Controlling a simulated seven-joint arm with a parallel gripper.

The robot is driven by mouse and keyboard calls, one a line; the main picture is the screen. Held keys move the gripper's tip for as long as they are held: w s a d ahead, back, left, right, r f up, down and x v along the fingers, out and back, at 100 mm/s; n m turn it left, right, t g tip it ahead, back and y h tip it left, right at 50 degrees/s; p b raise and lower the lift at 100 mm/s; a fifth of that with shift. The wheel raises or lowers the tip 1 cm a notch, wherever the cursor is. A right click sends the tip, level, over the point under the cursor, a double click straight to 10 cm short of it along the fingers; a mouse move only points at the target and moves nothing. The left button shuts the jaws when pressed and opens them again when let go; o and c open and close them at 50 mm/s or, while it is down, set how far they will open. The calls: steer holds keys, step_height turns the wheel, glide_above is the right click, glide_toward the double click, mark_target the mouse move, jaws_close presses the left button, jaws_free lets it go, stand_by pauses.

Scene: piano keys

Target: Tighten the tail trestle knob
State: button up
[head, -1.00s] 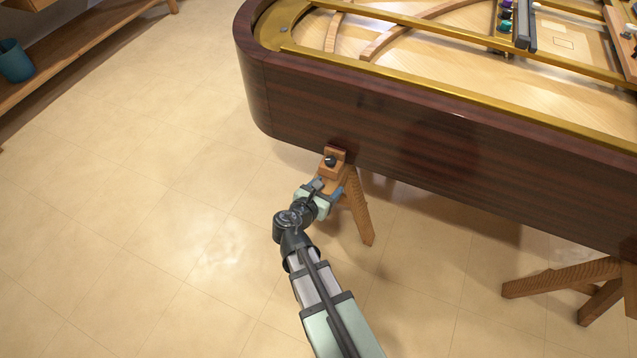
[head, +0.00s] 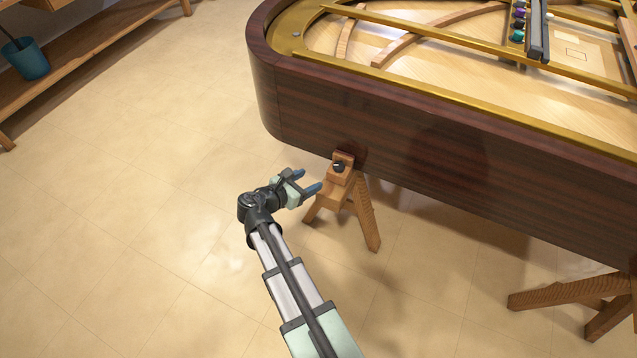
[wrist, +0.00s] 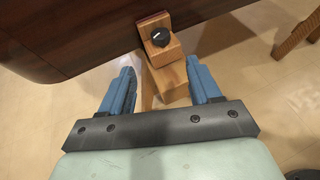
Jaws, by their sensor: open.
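The tail trestle knob (head: 339,166) is a small black dial on the wooden block at the top of the tail trestle (head: 367,215), close against the dark piano case. In the wrist view the knob (wrist: 160,37) shows a white pointer mark and lies beyond the fingertips, near the middle between them. My gripper (head: 308,180) is open and empty, to the left of the trestle head and apart from the knob. Its blue fingers also show in the wrist view (wrist: 163,80), spread on either side of the trestle's wooden top.
The dark wooden piano case (head: 420,150) stands right behind the knob. Another trestle (head: 580,300) stands at the lower right. A shelf (head: 90,55) with a teal bucket (head: 28,60) is at the upper left. The floor left of the trestle is clear.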

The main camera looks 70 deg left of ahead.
mark_target(339, 168)
steer(key=x, duration=1.3)
steer(key=shift+w+a, duration=0.15)
steer(key=shift+a, duration=0.05)
steer(key=shift+w+f, duration=0.1)
steer(key=shift+w, duration=0.2)
steer(key=shift+d+n+y, duration=0.25)
steer(key=shift+n+y, duration=0.25)
steer(key=shift+y, duration=0.1)
steer(key=n+g+y, duration=0.2)
steer(key=n+g, duration=0.1)
steer(key=n+g+y, duration=0.2)
steer(key=shift+w+d, duration=0.15)
steer(key=shift+w, duration=0.15)
steer(key=v, duration=1.4)
steer(key=shift+w+d+f+m+t+h, duration=0.15)
steer(key=shift+w+d+m+t+h, duration=0.25)
steer(key=shift+w, duration=0.3)
steer(key=shift+w+d+f+m+t+h, duration=0.25)
steer(key=shift+w+d+m+t, duration=0.1)
steer(key=shift+w+m+t, duration=0.3)
steer(key=shift+w+d+f+m+t+h, duration=0.1)
steer(key=shift+w+d+m+t+h, duration=0.25)
steer(key=shift+w, duration=0.45)
steer(key=shift+o, duration=0.2)
